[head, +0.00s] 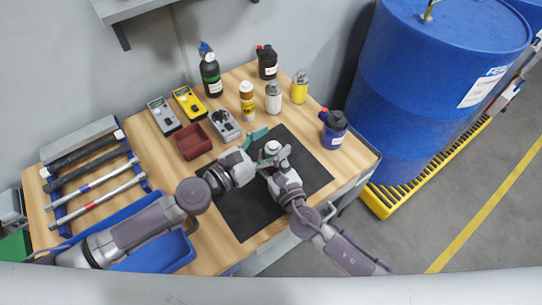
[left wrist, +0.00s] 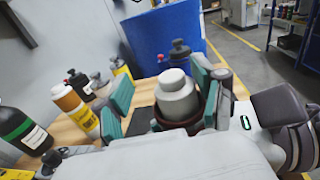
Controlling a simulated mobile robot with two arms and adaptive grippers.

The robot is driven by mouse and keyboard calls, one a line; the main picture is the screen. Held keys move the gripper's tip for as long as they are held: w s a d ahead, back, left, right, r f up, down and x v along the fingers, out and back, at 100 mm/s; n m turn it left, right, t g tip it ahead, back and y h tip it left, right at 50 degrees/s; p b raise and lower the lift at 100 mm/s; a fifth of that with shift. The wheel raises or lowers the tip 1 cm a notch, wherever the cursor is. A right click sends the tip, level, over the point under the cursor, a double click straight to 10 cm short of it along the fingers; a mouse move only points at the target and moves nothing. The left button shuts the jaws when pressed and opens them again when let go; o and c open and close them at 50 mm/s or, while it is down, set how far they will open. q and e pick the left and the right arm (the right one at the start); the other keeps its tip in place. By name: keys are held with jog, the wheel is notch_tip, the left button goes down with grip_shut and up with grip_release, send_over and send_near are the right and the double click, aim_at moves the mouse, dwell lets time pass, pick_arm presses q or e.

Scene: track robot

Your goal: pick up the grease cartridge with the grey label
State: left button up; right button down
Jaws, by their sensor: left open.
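A light grey container with a round cap (head: 272,147) stands upright over the black mat, also in the left wrist view (left wrist: 176,95); its label cannot be read. My left gripper (head: 262,151) is open, its teal fingers on either side of this container in the left wrist view (left wrist: 158,92). My right gripper (head: 284,160) is close against the container from the front right; whether it grips it is hidden. Farther back, a grey-white can (head: 273,97) stands between a yellow-labelled bottle with an orange-brown cap (head: 247,100) and a yellow can (head: 299,87).
A black bottle with green band (head: 209,75) and a dark jug (head: 267,62) stand behind. A blue bottle (head: 334,132) is at the right. A red bin (head: 193,141) and meters (head: 188,102) lie left. The black mat (head: 242,222) is bare in front.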

pick_arm(q)
jog(key=shift+w, duration=0.1)
jog(key=c, duration=1.2)
jog(key=shift+a, duration=0.1)
grip_shut()
jog(key=shift+w+a, duration=0.1)
notch_tip(320, 180, up, 18)
jog(key=shift+s+d, duration=0.2)
pick_arm(e)
jog(key=shift+f, duration=0.15)
jog(key=shift+c, duration=2)
grip_release()
